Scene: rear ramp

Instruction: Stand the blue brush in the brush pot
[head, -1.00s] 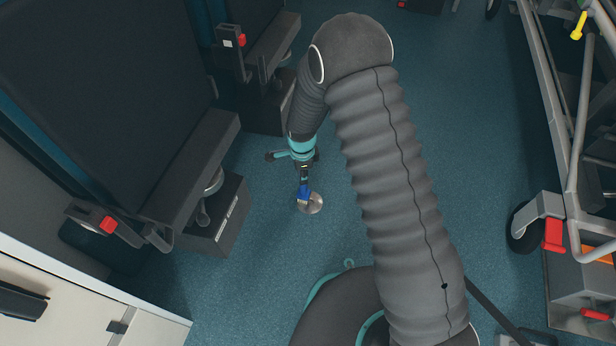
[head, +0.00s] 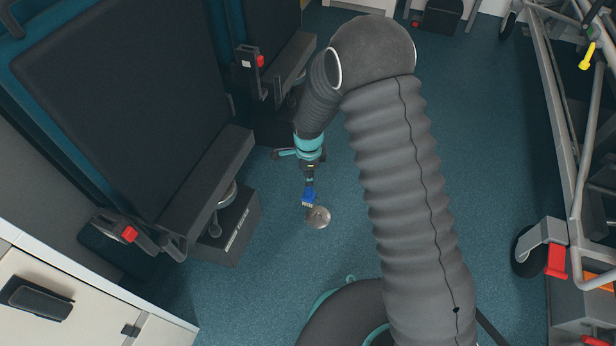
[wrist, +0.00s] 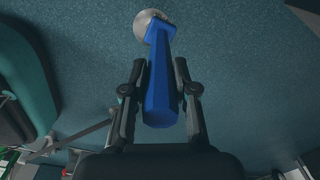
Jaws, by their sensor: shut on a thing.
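The blue brush (head: 308,197) is held by my gripper (head: 309,178), above the floor in the head view. In the wrist view the brush (wrist: 160,75) lies between the two fingers of my gripper (wrist: 160,70), which are shut on its blue handle. Its wide blue head and pale bristles point away from my gripper, downward in the head view. A round, shiny metal piece (head: 318,217) shows just beyond the bristles, and again in the wrist view (wrist: 147,22). I cannot tell whether it is the brush pot or a floor fitting.
Dark folded seats (head: 125,90) with metal bases line the left side. A metal-framed wheeled chair or trolley (head: 570,180) stands at the right. A pale cabinet (head: 70,300) is at the lower left. Blue floor (head: 270,245) is clear around the metal piece.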

